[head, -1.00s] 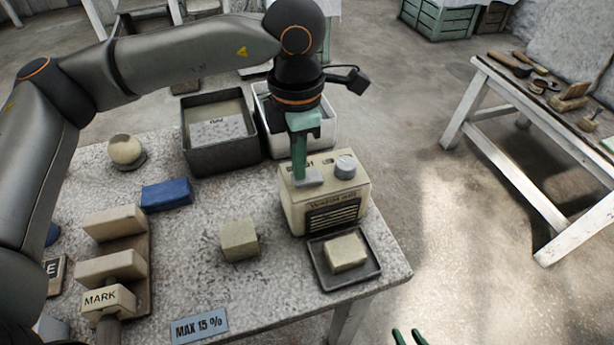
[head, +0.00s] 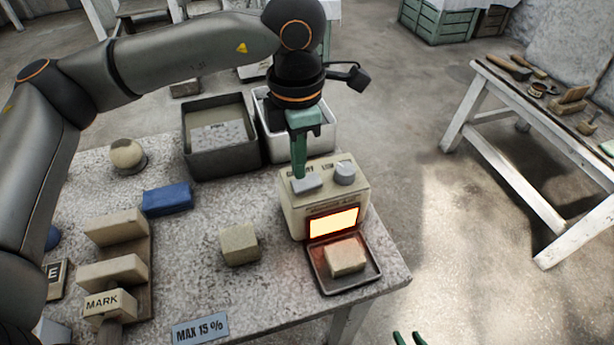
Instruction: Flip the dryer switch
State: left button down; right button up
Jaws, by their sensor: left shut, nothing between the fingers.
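The dryer (head: 292,210) is a cream box at the right part of the speckled table. Its front grille (head: 333,222) glows bright orange. On its top are a grey switch (head: 308,184) at the left and a round grey knob (head: 345,173) at the right. My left gripper (head: 299,172) is shut and empty, pointing down at the switch. Its green fingertips are at the switch's back edge; I cannot tell whether they touch. My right gripper (head: 409,338) shows only as green tips at the bottom edge.
A plaster block (head: 346,257) lies in a dark tray (head: 330,288) before the dryer. Another block (head: 239,244) stands to the left. Behind are a dark bin (head: 222,163) and a white bin (head: 325,130). A blue block (head: 167,200) and a sphere (head: 126,153) are further left.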

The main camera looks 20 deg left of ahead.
aim_at(299, 184)
pick_arm(q)
jog(key=shift+r+p, duration=1.2)
jog(key=shift+r, duration=1.2)
